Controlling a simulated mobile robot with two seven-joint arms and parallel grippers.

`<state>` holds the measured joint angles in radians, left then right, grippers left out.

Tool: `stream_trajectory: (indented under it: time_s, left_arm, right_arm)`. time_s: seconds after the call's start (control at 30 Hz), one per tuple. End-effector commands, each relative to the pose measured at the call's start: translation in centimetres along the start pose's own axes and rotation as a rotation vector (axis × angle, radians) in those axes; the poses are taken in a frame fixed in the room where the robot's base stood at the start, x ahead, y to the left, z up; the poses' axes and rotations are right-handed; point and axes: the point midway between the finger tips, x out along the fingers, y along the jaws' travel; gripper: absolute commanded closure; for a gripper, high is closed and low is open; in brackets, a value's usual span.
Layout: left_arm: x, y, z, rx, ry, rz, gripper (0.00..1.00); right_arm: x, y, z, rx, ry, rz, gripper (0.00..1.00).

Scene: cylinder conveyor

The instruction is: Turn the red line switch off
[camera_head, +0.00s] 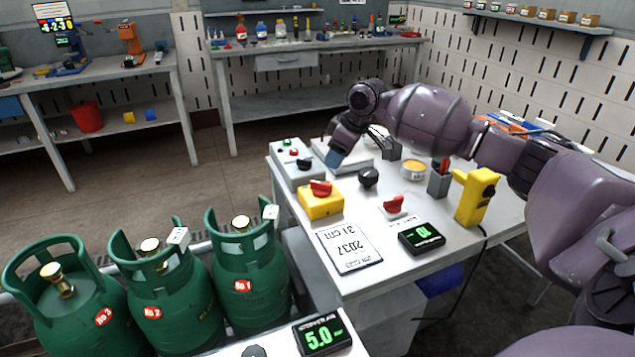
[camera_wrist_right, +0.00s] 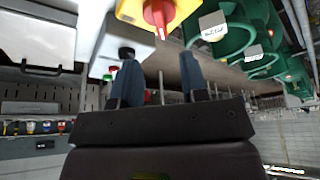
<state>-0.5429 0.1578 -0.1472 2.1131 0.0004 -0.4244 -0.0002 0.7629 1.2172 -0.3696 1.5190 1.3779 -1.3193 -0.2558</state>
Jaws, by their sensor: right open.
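A yellow box with a red rotary switch (camera_head: 321,187) sits on the near left part of the white table (camera_head: 290,205). The red switch also shows in the right wrist view (camera_wrist_right: 158,14), just beyond and between the two fingertips. A second red knob (camera_head: 394,203) on a white base sits further right on the table. My right gripper (camera_head: 335,157) is above the table, behind the yellow box. In the right wrist view my right gripper (camera_wrist_right: 160,72) is open, its blue fingers apart with nothing between them. My left gripper is not in view.
A grey button box (camera_head: 296,163), a black knob (camera_head: 368,177), a yellow handheld device (camera_head: 475,196) and a display (camera_head: 421,238) stand on the table. A printed card (camera_head: 349,248) lies at its front. Several green gas cylinders (camera_head: 248,275) stand at the front left.

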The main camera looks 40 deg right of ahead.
Motion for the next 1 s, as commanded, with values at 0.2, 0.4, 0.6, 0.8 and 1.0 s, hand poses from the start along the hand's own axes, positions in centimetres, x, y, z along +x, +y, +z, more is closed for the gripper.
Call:
stream_trajectory:
  time_s: [0.2,0.4,0.6,0.8,1.0]
  left_arm:
    - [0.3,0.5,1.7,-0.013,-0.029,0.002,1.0]
    - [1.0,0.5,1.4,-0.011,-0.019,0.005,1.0]
    - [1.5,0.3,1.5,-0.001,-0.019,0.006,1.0]
    - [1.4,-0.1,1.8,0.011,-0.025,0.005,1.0]
    - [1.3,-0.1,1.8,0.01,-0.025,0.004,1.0]
  right_arm:
    - [4.4,-0.1,0.2,0.001,-0.007,-0.006,0.6]
    - [7.5,-0.1,0.2,0.001,-0.005,-0.005,0.6]
    - [9.2,-0.1,0.1,0.0,-0.004,-0.002,0.6]
    - [9.6,-0.1,0.0,-0.001,0.0,-0.001,0.6]
    - [9.6,0.0,0.0,-0.001,0.0,-0.001,0.6]
